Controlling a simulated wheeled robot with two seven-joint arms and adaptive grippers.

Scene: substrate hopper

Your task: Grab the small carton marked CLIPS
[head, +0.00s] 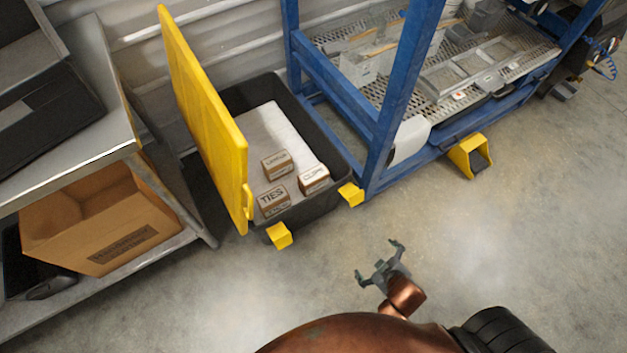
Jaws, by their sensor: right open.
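Three small brown cartons stand in a black bin (338,160) with a raised yellow lid. The right-hand carton (314,180) has small print that looks like CLIPS, though it is hard to read. The carton marked TIES (273,203) is at the front left. A third carton (276,165) stands behind, its label unclear. My right gripper (377,262) is open and empty above the floor, to the right of and nearer than the bin, well apart from the cartons. My left gripper is not in view.
The yellow lid (208,125) stands upright along the bin's left side. A blue frame (400,90) with a mesh deck rises at its right. Yellow blocks (279,235) sit at the bin's front. A metal shelf with a cardboard box (100,220) is left. The floor in front is clear.

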